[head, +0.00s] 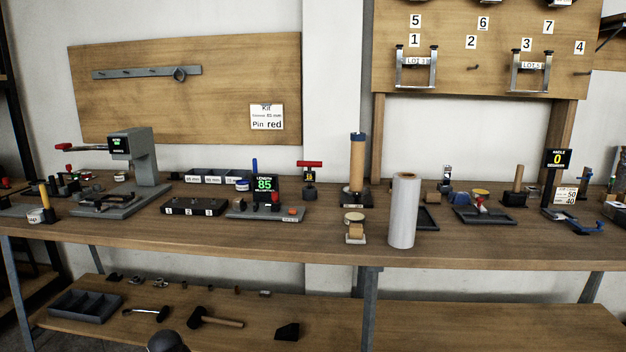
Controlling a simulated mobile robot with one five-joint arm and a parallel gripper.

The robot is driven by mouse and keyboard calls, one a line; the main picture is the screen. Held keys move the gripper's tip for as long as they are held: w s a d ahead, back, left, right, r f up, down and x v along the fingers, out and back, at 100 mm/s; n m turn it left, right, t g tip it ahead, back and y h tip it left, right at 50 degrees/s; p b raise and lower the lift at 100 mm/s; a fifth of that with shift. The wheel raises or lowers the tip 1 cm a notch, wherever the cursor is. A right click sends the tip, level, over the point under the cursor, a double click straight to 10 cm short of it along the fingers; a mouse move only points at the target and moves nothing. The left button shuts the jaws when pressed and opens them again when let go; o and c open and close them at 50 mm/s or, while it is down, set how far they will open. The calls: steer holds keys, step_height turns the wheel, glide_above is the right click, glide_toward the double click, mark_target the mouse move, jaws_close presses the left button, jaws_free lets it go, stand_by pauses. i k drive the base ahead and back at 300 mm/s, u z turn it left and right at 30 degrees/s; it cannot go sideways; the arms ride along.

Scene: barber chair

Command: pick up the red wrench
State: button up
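A red T-shaped handle (310,163) stands upright at the back of the workbench, near its middle. It has a dark body with a small yellow readout below the red bar. It is the most wrench-like red thing I see, but I cannot tell for sure that it is the red wrench. It stands just right of the green "85" length display (265,185), apart from it. My gripper is not in view.
The workbench (330,238) is crowded along its back. A tall white cylinder (403,210) stands near the front edge, right of a tan column (357,165). A grey press (135,160) with a red-tipped lever is at left. A hammer (215,318) lies on the lower shelf.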

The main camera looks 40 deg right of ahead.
mark_target(310, 176)
steer(key=z, duration=0.05)
steer(key=i, duration=0.9)
steer(key=u, duration=0.05)
